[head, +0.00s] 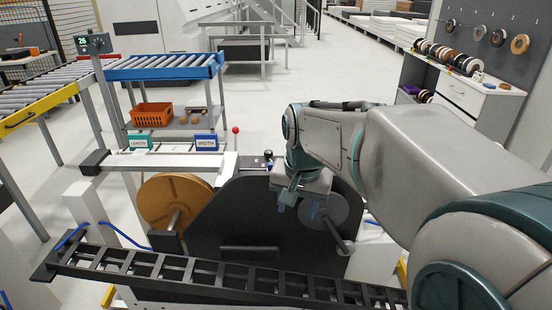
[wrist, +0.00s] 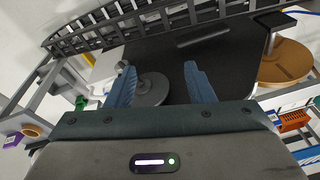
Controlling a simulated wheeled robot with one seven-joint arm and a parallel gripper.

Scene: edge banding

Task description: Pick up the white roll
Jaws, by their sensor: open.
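My gripper (head: 300,208) is at the dark machine panel in the head view, in front of the right-hand spindle. In the wrist view my gripper (wrist: 160,68) has its two blue fingers apart with nothing held. A grey round disc (wrist: 153,92) lies beyond and partly between the fingers; whether they touch it I cannot tell. The same disc (head: 341,211) shows partly behind my gripper in the head view, with a rod through its middle.
A brown roll (head: 172,200) sits on the left spindle, also in the wrist view (wrist: 285,62). A black slatted rail (head: 200,272) runs along the front. Several small rolls (head: 446,57) stand on the white cabinet (head: 465,97) at right. An orange crate (head: 152,115) is behind.

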